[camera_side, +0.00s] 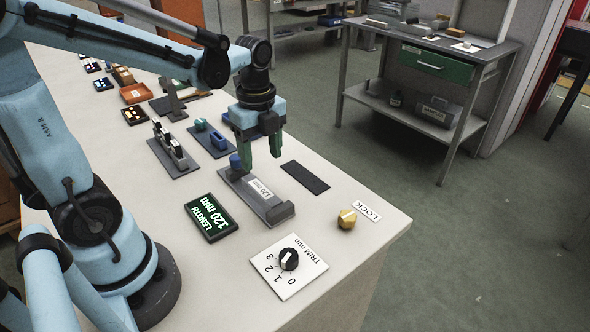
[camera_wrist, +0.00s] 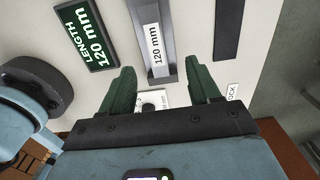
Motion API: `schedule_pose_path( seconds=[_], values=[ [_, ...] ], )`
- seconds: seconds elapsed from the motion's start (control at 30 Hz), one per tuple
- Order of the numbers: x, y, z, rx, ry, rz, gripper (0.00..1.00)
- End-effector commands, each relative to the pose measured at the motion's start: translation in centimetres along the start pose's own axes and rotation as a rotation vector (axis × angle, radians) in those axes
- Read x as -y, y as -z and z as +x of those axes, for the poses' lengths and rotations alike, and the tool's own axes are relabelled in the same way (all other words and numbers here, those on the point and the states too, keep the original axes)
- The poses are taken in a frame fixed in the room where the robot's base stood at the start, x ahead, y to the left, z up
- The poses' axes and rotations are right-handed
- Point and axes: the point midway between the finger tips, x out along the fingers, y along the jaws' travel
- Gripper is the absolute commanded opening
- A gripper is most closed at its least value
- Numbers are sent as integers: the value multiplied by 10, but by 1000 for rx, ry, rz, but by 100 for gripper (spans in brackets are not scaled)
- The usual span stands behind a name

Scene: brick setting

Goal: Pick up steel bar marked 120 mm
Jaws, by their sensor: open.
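The grey steel bar with a white "120 mm" label (camera_side: 248,181) lies flat in a grey holder (camera_side: 281,212) on the bench in the side view. In the wrist view the labelled bar (camera_wrist: 146,12) runs up from between the spread fingers of my gripper (camera_wrist: 162,82), and no contact shows.
A length display reading 120 mm (camera_side: 211,217), a trim dial (camera_side: 289,259) and a yellow lock knob (camera_side: 347,219) stand around the holder. A dark strip (camera_side: 305,177) lies to its right. Several small fixtures fill the far bench. The front right corner is clear.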

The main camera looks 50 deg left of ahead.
Motion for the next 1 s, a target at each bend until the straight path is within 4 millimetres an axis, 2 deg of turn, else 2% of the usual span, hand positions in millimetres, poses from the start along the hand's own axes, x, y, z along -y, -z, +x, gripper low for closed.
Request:
schedule_pose_path(
  seconds=[0.2, 0.57, 1.0],
  values=[
    [0, 0, 28, 0, 1, -1, 62],
    [-1, 0, 46, 0, 2, -2, 62],
    [-7, -1, 89, 0, 2, -2, 62]
  ],
)
